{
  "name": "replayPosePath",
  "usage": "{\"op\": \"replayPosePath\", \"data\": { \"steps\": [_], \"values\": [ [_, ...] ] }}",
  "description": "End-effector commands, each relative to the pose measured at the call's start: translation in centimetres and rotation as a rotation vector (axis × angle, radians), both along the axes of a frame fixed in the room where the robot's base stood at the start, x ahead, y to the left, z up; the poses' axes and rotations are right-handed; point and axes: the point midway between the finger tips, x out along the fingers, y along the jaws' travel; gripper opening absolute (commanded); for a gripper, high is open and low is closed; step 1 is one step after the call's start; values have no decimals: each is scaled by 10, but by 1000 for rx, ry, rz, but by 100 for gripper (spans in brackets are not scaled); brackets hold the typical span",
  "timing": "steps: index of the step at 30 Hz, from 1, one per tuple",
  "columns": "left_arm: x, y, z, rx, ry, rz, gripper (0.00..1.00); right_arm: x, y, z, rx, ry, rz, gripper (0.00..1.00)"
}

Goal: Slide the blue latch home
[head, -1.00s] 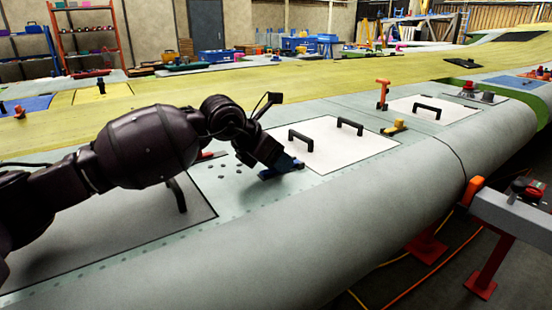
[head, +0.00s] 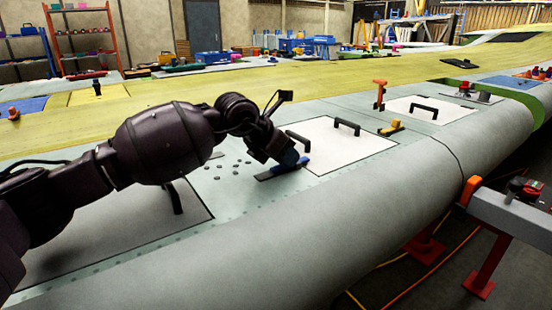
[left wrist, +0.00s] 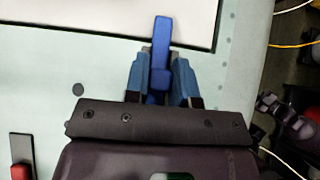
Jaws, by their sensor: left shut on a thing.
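The blue latch (head: 298,163) lies on the wing skin at the near left corner of a white panel (head: 340,146). In the left wrist view the latch (left wrist: 160,48) is a blue bar whose tip reaches over the white panel's edge. My left gripper (head: 287,160) is shut on the latch; its two blue-grey fingers (left wrist: 160,82) stand on both sides of it. A dark track strip (head: 265,175) shows behind the latch, to the left. The fingers hide part of the latch in the head view. My right gripper is not in the head view.
The white panel carries two black handles (head: 347,127). Loose dark fasteners (head: 238,167) lie left of the latch. A red-tipped latch (left wrist: 20,170) shows in the left wrist view.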

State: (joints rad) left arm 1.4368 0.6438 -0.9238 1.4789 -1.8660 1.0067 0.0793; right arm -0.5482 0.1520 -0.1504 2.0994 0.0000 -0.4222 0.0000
Motion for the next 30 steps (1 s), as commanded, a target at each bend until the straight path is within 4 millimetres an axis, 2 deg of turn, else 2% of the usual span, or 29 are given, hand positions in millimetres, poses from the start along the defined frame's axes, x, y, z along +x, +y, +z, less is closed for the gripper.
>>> {"op": "replayPosePath", "data": {
  "steps": [10,11,15,16,25,30],
  "values": [
    [3,-5,0,-3,-3,1,0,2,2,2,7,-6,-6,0],
    [3,-5,1,-3,-3,1,26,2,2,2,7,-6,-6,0],
    [3,-5,0,-3,-3,1,47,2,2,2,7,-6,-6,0],
    [3,-5,0,-2,-2,1,50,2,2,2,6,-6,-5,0],
    [2,-3,1,-1,-2,1,50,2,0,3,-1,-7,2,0],
    [-4,7,16,0,-5,1,50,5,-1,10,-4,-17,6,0]
  ]
}}
